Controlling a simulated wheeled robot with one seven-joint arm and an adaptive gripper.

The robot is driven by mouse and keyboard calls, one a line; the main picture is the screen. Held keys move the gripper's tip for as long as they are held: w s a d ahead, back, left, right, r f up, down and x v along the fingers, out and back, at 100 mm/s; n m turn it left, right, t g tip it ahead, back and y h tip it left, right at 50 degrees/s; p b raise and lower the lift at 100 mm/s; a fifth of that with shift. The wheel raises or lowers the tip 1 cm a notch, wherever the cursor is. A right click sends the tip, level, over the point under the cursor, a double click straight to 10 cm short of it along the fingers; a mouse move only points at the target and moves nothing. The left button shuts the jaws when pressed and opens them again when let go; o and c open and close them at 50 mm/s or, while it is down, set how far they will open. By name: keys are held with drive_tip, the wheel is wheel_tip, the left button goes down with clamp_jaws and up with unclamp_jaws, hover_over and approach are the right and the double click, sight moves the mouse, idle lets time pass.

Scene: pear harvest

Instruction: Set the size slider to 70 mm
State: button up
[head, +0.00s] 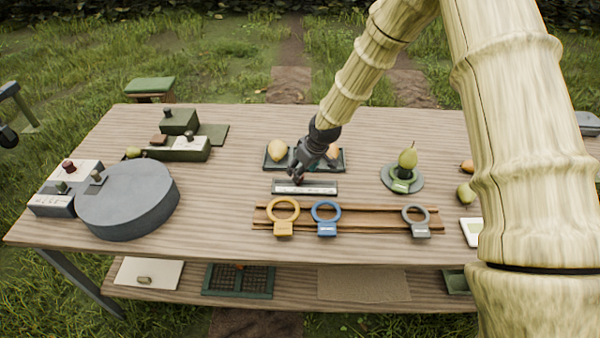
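A flat grey bar with a white marked strip (318,189), which looks like the size slider, lies on the table at the middle. Its marks are too small to read, so I cannot tell its setting. My gripper (297,175) points down at the bar's back edge, left of its middle. A small reddish spot shows at the fingertips, perhaps the slider's knob. The fingers are dark and small here. I cannot tell whether they are open, shut or touching the slider.
Behind the slider is a dark tray (268,163) with pears. In front, yellow (283,229), blue (326,229) and grey (421,229) rings sit on a wooden rail. A pear stands on a round base (416,184) at right. A grey turntable (127,200) and knobbed box (48,203) stand left.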

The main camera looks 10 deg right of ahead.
drive_tip(key=v, duration=0.8)
drive_tip(key=shift+s+r, duration=0.15)
drive_tip(key=shift+r, duration=0.2)
drive_tip(key=shift+d, duration=0.1)
